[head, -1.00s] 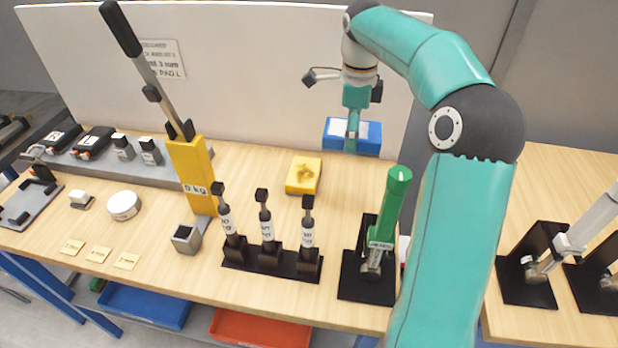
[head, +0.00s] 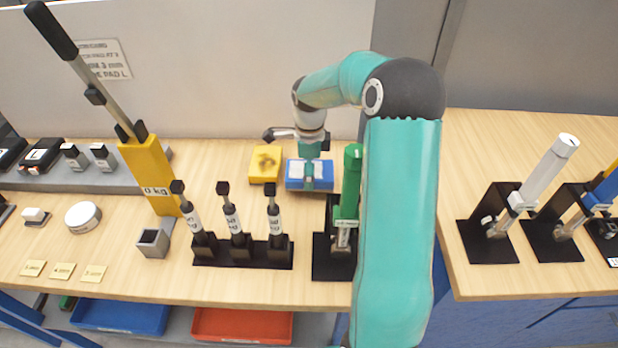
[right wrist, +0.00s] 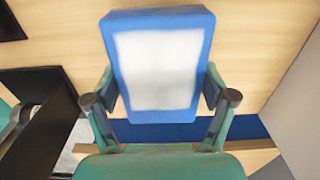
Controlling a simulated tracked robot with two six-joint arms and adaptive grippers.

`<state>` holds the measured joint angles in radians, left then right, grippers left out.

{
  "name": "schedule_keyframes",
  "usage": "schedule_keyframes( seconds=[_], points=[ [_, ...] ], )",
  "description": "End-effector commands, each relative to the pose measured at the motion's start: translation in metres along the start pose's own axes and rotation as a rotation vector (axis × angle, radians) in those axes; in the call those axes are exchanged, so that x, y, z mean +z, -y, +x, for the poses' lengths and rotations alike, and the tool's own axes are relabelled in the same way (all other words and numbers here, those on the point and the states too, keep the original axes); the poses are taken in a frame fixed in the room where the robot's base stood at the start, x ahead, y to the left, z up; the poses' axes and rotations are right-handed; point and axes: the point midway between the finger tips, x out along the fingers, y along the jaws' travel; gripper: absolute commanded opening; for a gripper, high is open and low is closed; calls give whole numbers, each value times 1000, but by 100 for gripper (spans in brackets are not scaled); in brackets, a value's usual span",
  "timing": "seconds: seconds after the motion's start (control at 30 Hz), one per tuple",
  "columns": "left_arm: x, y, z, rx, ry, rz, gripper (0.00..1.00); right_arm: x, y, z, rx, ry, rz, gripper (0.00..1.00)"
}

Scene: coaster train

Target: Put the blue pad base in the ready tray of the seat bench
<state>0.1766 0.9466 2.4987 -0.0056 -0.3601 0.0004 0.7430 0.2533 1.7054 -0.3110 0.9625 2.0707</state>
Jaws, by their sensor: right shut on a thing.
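The blue pad base (head: 324,184) is a blue block with white on its upper face, just right of a yellow pad base (head: 265,150) in the head view. My right gripper (head: 310,162) is shut on it. In the right wrist view, the blue pad base (right wrist: 205,25) sits between both fingers of the right gripper (right wrist: 160,98). I cannot tell whether it touches the wooden bench (head: 130,280) or hangs just above it. No tray is marked ready where I can read it. My left gripper is not in view.
A green cylinder on a black stand (head: 330,262) is close in front of the blue base. Several black-handled tools stand in a black rack (head: 240,258). A yellow lever post (head: 150,175) is further left. A blue tray (head: 120,316) and a red tray (head: 240,325) lie under the bench.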

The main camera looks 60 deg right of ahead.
Motion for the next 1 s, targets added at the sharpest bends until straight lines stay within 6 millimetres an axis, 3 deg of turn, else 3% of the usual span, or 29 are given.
schedule_keyframes(
  seconds=[0.2,0.53,0.57,0.63,0.67,1.0],
  points=[
    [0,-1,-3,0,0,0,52,-1,0,25,1,-1,2,34],
    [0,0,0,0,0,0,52,-1,0,29,0,0,2,34],
    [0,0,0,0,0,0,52,-1,0,30,1,0,2,84],
    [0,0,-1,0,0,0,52,-1,0,28,1,0,2,96],
    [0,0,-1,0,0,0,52,-1,0,28,1,0,2,100],
    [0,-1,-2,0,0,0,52,-1,0,28,1,0,2,100]
  ],
)
